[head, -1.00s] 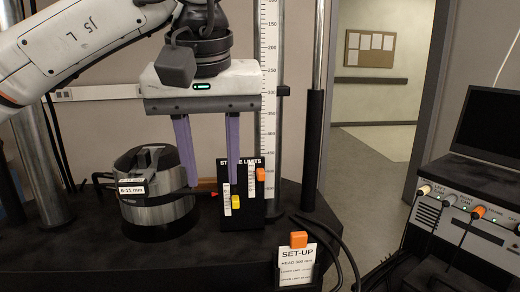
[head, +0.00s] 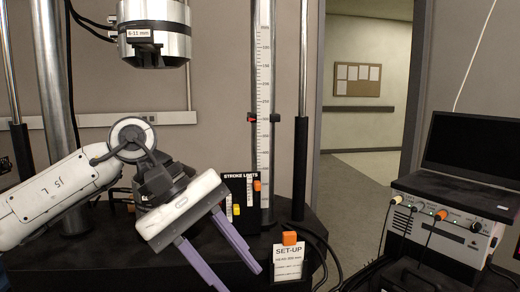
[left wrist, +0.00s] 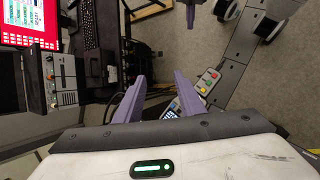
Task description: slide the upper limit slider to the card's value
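The black stroke limits panel (head: 266,216) stands beside the scale column in the head view. Its orange slider (head: 257,186) sits higher on the right, its yellow slider (head: 236,210) lower on the left. The set-up card (head: 287,264) stands in front under an orange clip; its limit values are too small to read. My left gripper (head: 238,278) is tilted, open and empty, in front of the panel and left of the card. Its spread fingers also show in the left wrist view (left wrist: 159,76). A purple finger-like piece (left wrist: 190,14) at that view's top may be my right gripper.
A metal grip marked 6-11 mm (head: 153,35) hangs at upper left. The tall scale (head: 264,90) carries a red pointer (head: 250,118). Black cables lie right of the card. A control box (head: 445,228) with a laptop (head: 470,145) stands at right.

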